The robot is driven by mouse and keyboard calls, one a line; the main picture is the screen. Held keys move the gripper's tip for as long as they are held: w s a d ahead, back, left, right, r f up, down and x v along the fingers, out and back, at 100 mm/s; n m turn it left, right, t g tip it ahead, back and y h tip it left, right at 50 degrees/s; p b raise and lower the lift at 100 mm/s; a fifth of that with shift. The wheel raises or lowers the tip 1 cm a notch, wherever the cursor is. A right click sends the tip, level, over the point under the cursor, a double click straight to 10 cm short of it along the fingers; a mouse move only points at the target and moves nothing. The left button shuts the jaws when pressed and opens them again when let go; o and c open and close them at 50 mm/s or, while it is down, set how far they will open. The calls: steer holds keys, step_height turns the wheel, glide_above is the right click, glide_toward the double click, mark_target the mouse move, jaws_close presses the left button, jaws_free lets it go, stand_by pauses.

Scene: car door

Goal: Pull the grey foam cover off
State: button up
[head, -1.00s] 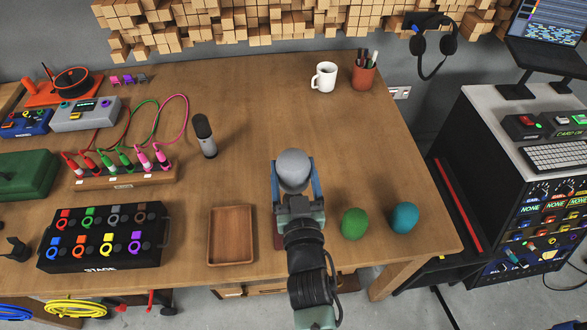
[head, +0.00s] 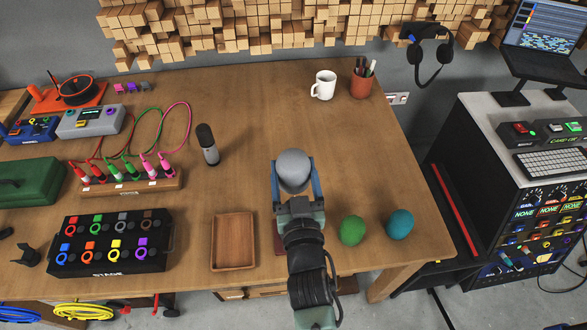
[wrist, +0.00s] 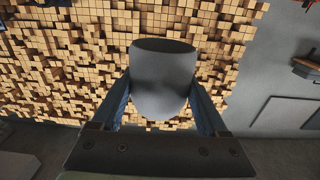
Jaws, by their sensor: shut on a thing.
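The grey foam cover (head: 294,170) is held between the blue fingers of my gripper (head: 294,182), in front of the bench's middle-right part as the head view sees it. In the wrist view the cover (wrist: 161,80) is pinched on both sides by the fingers (wrist: 161,100). Its far end shows a dark rim, and nothing sticks out of it. A dark microphone (head: 208,145) stands upright on the bench, left of my gripper and clear of it, with no foam on its head.
A green foam cover (head: 352,230) and a blue one (head: 399,224) sit right of my arm. An empty wooden tray (head: 233,240) lies left of it. A white mug (head: 323,85) and pen cup (head: 362,84) stand at the back. Cables (head: 150,128) lie left of the microphone.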

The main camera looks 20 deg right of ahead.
mark_target(295, 173)
steer(key=shift+r+p, duration=1.4)
steer(key=shift+r, duration=0.2)
